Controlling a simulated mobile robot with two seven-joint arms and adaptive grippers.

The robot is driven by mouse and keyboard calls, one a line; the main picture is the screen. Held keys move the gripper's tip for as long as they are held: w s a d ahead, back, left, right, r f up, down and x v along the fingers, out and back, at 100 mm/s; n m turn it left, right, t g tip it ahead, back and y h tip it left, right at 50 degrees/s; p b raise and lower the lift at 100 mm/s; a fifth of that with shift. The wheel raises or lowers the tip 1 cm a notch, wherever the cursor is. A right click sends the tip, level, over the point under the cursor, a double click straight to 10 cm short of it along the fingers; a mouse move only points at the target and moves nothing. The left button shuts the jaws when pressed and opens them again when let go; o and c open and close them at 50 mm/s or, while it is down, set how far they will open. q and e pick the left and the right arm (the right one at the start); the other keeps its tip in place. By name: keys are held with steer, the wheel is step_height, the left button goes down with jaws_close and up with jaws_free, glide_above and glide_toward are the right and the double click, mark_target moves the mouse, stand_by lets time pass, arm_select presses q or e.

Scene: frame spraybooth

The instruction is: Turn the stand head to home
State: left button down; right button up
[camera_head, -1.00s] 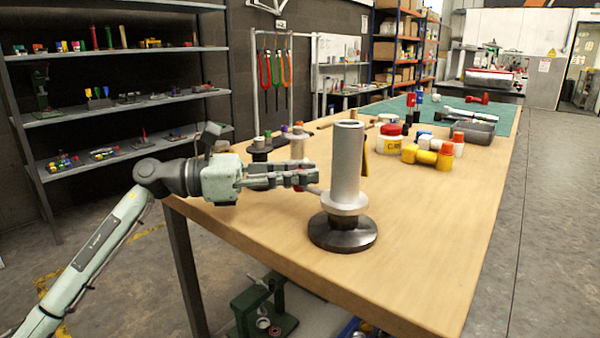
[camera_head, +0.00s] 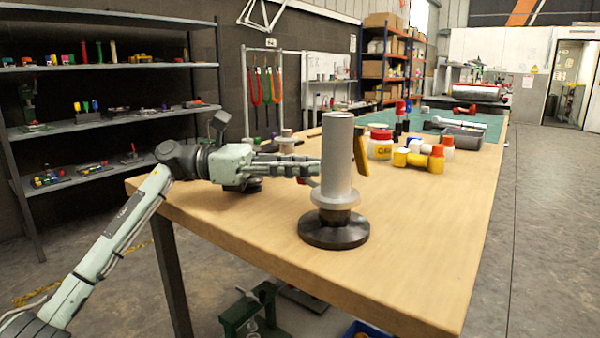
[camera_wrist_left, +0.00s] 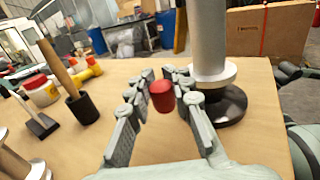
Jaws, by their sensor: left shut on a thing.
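The stand is a tall silver cylinder (camera_head: 338,155) on a round black base (camera_head: 334,232), upright near the table's front. In the left wrist view the cylinder (camera_wrist_left: 208,35) rises just right of the fingers. My left gripper (camera_head: 312,170) reaches in from the left, its fingertips beside the cylinder. It is shut on a red knob (camera_wrist_left: 162,96), which shows between the fingers in the left wrist view. Only a sliver of red shows in the head view. A yellow plate (camera_head: 361,151) stands at the cylinder's right; I cannot tell how it is attached. My right gripper is not in view.
The wooden table (camera_head: 420,240) is clear in front and right of the stand. Behind lie a red-lidded jar (camera_head: 380,146), a yellow mallet-like piece (camera_head: 418,159) and small bottles. A black holder with a wooden handle (camera_wrist_left: 60,65) stands left in the wrist view.

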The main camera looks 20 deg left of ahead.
arm_select(q)
steer(key=shift+w, duration=0.1)
steer(key=c, duration=1.3)
jaws_free()
steer(key=shift+a, duration=0.15)
steer(key=a, duration=0.4)
steer(key=s+a, duration=0.1)
steer(key=a, duration=0.2)
steer(key=s+a, duration=0.1)
steer(key=a, duration=0.3)
steer(key=shift+s+a, duration=0.1)
steer(key=shift+a, duration=0.2)
steer(key=shift+c, duration=0.6)
